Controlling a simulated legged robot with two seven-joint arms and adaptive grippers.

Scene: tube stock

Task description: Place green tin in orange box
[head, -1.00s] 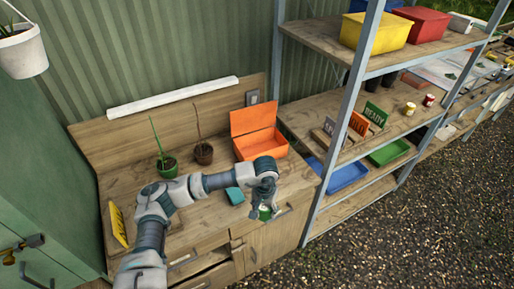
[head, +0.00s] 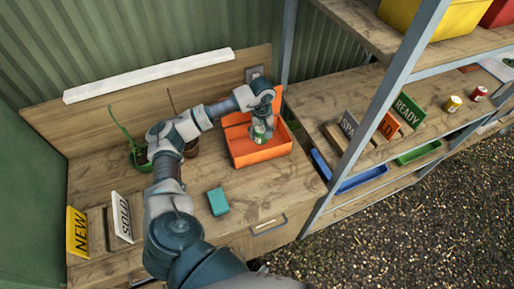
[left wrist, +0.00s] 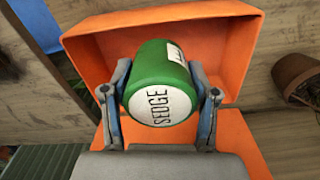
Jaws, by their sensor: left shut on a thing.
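The green tin (head: 259,131) is held by my left gripper (head: 261,124), which is shut on it. In the left wrist view the green tin (left wrist: 160,85) lies between the two fingers, its white end reading "SEDGE". The orange box (head: 262,156) stands open on the bench near the shelf, its lid raised at the back. The tin is over the box opening; from these views I cannot tell whether it touches the floor of the box. The orange box also fills much of the left wrist view (left wrist: 240,60). My right gripper is not in view.
A teal block (head: 218,201) lies on the bench in front of the box. Potted plants (head: 140,158) stand to the left, behind my arm. Yellow "NEW" (head: 77,232) and white "SOLD" (head: 122,217) signs are at the left. A shelf post (head: 390,85) rises to the right.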

